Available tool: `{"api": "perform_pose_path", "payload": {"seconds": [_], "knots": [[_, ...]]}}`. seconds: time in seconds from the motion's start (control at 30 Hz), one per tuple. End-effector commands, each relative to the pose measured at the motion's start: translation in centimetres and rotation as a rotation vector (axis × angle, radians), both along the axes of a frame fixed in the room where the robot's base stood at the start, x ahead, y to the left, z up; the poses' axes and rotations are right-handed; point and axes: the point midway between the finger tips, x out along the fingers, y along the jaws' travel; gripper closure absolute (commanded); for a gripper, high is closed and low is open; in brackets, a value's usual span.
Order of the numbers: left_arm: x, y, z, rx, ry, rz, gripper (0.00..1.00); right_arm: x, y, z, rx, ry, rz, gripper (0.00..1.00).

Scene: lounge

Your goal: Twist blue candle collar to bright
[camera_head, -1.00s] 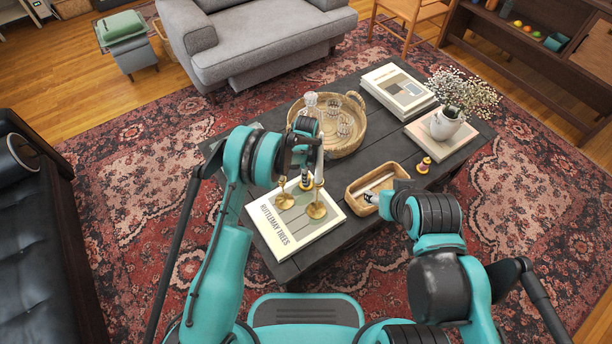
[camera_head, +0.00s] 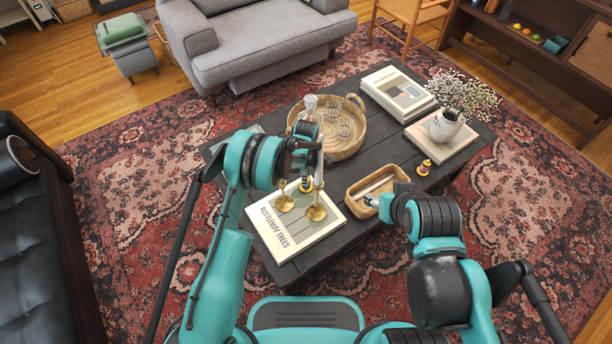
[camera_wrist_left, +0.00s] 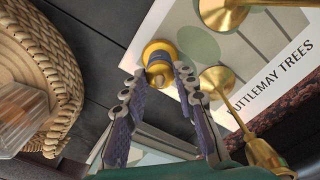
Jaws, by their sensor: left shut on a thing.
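The blue-collared candle (camera_wrist_left: 159,60), a small round yellow-gold piece with a dark blue band, is between the fingertips of my left gripper (camera_wrist_left: 160,76) in the left wrist view. The fingers are shut on its sides. In the head view my left gripper (camera_head: 305,175) points down above the far edge of the white book (camera_head: 285,238), with a bit of the yellow piece (camera_head: 307,187) showing below it. I cannot tell its brightness setting. My right gripper (camera_head: 373,199) is by the wooden box, largely hidden by its own arm, its fingers unclear.
Brass candlesticks (camera_head: 317,212) stand on the book, close beside my left gripper. A wicker tray (camera_head: 343,150) with glassware lies behind.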

Motion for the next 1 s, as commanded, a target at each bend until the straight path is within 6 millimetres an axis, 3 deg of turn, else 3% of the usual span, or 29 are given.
{"api": "perform_pose_path", "payload": {"seconds": [1.0], "knots": [[0.00, 0.00, -0.02, 0.000, 0.000, -0.888, 1.00, 0.00, 0.00, -0.01, 0.000, 0.000, 0.000, 0.50]]}}
